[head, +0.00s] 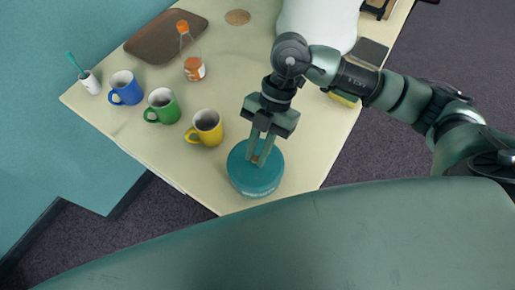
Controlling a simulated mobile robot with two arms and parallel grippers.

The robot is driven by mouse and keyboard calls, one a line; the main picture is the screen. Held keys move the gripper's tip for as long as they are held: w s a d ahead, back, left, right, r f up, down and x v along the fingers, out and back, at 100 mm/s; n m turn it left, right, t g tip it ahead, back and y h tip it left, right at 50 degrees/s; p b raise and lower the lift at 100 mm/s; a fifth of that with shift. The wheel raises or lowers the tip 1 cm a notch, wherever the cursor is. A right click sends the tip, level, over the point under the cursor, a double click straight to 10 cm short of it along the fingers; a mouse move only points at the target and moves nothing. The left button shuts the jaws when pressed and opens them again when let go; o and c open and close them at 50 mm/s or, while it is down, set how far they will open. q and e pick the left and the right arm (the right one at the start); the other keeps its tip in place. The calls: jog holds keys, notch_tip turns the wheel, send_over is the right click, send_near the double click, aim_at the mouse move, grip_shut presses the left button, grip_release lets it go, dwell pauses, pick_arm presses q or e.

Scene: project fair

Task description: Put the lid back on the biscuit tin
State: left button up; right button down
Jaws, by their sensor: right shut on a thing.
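The biscuit tin (256,180) is a round teal tin near the front corner of the table, with pale lettering on its side. A teal lid (270,172) appears to be on top of it; I cannot tell whether it is fully seated. My right gripper (257,158) points down over the lid and is shut on a small brown knob at its middle. The fingers hide part of the knob and lid. My left gripper is not in view.
Yellow (208,127), green (163,106) and blue (125,88) mugs stand left of the tin. A bottle with an orange cap (193,66), a brown tray (166,37), a cork disc (237,17) and a white cup with a brush (90,82) are farther back. The table (225,185) ends close beside the tin.

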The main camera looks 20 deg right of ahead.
dwell(0.9)
jog(key=c, duration=1.2)
grip_release()
jog(key=shift+c, duration=0.2)
jog(key=o, duration=0.5)
jog(key=shift+r+p, duration=3.05)
jog(key=shift+r, duration=0.45)
grip_shut()
